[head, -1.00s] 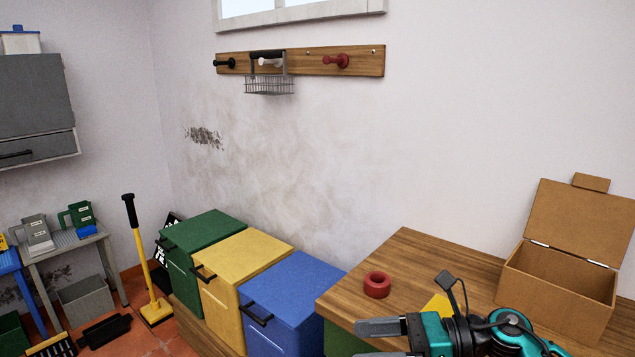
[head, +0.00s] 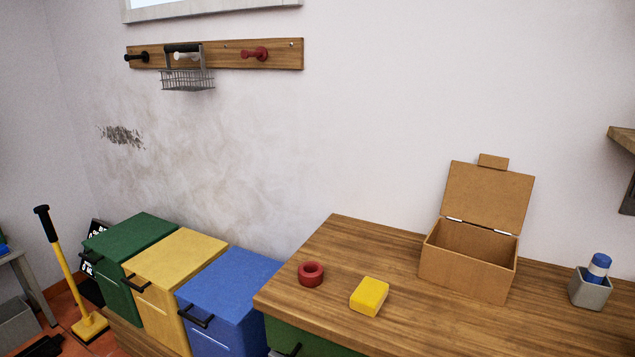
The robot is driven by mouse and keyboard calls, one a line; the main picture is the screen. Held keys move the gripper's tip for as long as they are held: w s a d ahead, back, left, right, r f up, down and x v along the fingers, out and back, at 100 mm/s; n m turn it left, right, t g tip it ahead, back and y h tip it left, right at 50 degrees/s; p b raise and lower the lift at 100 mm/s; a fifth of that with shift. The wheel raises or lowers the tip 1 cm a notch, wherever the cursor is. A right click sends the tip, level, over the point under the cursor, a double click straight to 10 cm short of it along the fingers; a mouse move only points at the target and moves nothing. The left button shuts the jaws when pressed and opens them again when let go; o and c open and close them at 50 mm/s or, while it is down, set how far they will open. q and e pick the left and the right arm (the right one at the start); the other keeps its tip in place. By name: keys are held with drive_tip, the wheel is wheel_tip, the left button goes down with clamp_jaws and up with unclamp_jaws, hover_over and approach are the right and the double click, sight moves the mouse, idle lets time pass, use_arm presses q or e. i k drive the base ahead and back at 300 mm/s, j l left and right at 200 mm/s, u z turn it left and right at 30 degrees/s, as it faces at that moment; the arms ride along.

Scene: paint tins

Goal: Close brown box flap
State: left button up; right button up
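The brown box (head: 466,272) stands on the wooden worktop at the right in the head view. Its flap (head: 487,196) is hinged at the back edge and stands up, tilted back a little, with a small tab (head: 493,161) at its top. The box is open and its front inside is partly hidden by the front wall. Neither of my grippers is in view.
On the wooden worktop (head: 390,250) are a red ring (head: 311,273), a yellow block (head: 369,296) and a grey holder (head: 590,289) with a blue-and-white item (head: 598,267). Green, yellow and blue bins (head: 232,290) stand to the left. A shelf (head: 624,139) juts in at the right.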

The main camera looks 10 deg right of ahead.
sight(486, 193)
drive_tip(key=z, duration=1.3)
drive_tip(key=l, duration=0.45)
drive_tip(key=l+u, duration=0.25)
drive_tip(key=u, duration=0.15)
drive_tip(key=l+u, duration=0.25)
drive_tip(key=u, duration=0.15)
drive_tip(key=i+l, duration=0.05)
